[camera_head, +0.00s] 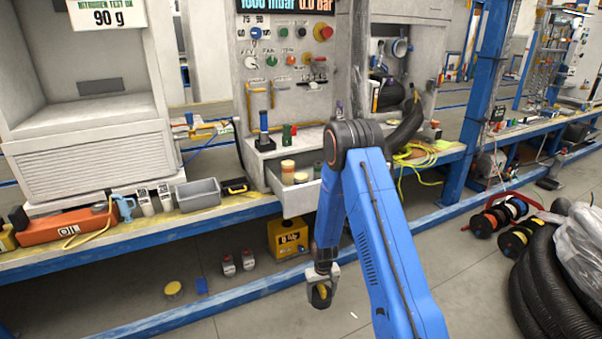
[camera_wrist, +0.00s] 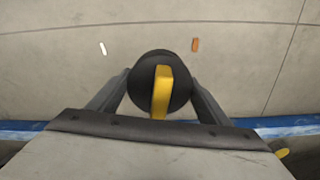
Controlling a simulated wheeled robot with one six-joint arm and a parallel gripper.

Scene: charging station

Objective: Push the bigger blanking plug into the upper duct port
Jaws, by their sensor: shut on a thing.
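A round black blanking plug with a yellow grip bar (camera_wrist: 163,88) is between the two fingers of my gripper (camera_wrist: 158,92) in the wrist view. My gripper is shut on it. In the head view my gripper (camera_head: 321,287) hangs low in front of the bench, with the black and yellow plug (camera_head: 321,296) at its tip above the floor. I cannot make out the upper duct port in either view. I see no second plug for certain, so I cannot compare sizes.
The workbench's blue front rail (camera_head: 232,301) runs behind my gripper. An open drawer (camera_head: 296,201) holding small containers juts out above. A yellow box (camera_head: 288,238) and two small bottles (camera_head: 248,260) stand under the bench. Black corrugated hoses (camera_head: 545,285) lie on the floor at right.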

